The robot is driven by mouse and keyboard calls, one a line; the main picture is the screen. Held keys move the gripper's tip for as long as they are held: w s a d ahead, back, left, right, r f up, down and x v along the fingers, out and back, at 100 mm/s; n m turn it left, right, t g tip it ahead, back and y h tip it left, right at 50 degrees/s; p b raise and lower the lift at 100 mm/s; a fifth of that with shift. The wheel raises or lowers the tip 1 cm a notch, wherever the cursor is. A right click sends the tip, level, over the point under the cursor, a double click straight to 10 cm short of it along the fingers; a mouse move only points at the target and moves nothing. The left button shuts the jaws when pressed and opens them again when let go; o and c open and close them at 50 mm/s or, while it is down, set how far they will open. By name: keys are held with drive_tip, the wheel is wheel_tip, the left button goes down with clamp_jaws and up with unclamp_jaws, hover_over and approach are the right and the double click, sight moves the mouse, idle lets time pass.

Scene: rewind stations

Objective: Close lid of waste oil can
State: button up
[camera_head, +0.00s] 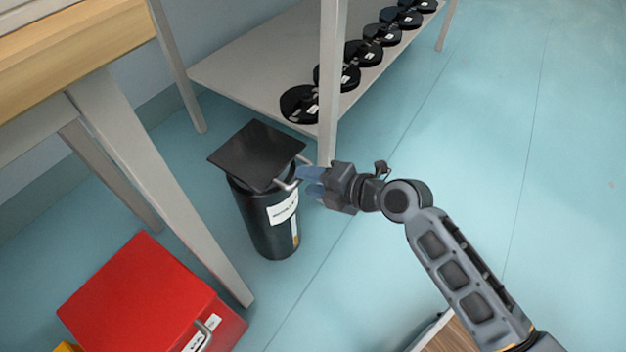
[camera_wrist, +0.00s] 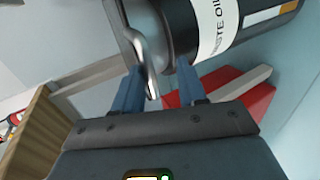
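The waste oil can (camera_head: 268,222) is a dark cylinder with a white label, standing on the floor. Its square black lid (camera_head: 256,152) is over the top and looks tilted; I cannot tell how wide any gap under it is. A metal handle (camera_head: 289,184) sticks out on the lid's near side. My gripper (camera_head: 312,181) is just right of the handle. In the wrist view, the blue fingers of my gripper (camera_wrist: 159,88) are apart, with the handle (camera_wrist: 141,48) reaching between them. The can (camera_wrist: 182,25) fills the top of that view. Contact with the handle is unclear.
A red box (camera_head: 140,295) with a handle stands at lower left. A wooden-topped bench (camera_head: 75,42) with pale legs is at left. A grey shelf (camera_head: 240,72) with several black reels and a white post (camera_head: 331,85) stand behind the can. Floor at right is clear.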

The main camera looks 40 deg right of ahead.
drive_tip(key=p+v, duration=0.1)
drive_tip(key=v, duration=0.6)
drive_tip(key=shift+s+d+r+p, duration=0.15)
drive_tip(key=shift+s+r+p, duration=0.05)
drive_tip(key=shift+s+p, duration=0.15)
idle(0.4)
